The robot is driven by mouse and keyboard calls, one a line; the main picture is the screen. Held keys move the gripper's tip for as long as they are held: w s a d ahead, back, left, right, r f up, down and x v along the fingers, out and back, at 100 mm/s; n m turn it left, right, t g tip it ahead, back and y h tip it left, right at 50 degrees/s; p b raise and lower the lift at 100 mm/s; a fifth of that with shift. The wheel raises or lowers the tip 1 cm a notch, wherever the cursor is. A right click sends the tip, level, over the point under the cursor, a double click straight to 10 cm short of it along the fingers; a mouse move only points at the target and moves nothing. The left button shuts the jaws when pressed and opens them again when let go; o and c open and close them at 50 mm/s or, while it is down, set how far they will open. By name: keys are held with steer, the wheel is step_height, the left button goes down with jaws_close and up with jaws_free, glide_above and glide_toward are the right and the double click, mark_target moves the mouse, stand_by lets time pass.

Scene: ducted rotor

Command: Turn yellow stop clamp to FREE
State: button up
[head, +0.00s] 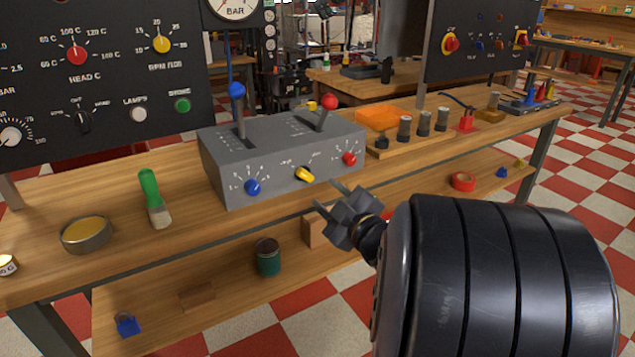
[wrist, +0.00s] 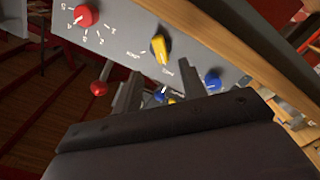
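The yellow stop clamp (head: 304,174) is a small knob with a raised bar in the middle of the grey control box's (head: 265,150) front face. Two small labels sit near it, too small to read surely, so I cannot tell its setting. In the wrist view the yellow clamp (wrist: 160,48) shows beyond the fingertips, with the box face turned nearly upside down. My gripper (head: 326,195) is in front of the box, below and right of the clamp in the head view. In the wrist view its fingers (wrist: 158,85) are apart, with nothing held between them.
A blue knob (head: 252,187) and a red knob (head: 349,158) flank the clamp. A blue-topped lever (head: 237,90) and red-topped lever (head: 329,102) rise from the box. The workbench edge (wrist: 230,45) runs close to the gripper. A green brush (head: 150,190) lies left.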

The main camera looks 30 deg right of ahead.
mark_target(308, 178)
steer(key=s, duration=0.3)
steer(key=shift+s, duration=0.1)
stand_by(0.3)
steer(key=w+b, duration=0.1)
steer(key=w, duration=0.4)
steer(key=w+b, duration=0.1)
steer(key=w, duration=0.4)
steer(key=shift+w+a+f, duration=0.15)
steer(key=shift+w+a, duration=0.05)
steer(key=shift+w, duration=0.15)
steer(key=shift+w+r+m+p, duration=0.15)
steer(key=shift+r+m+p, duration=0.15)
steer(key=shift+p, duration=0.15)
steer(key=shift+f+m+p, duration=0.15)
steer(key=shift+m+p, duration=0.2)
steer(key=shift+m, duration=0.15)
steer(key=shift+f, duration=0.1)
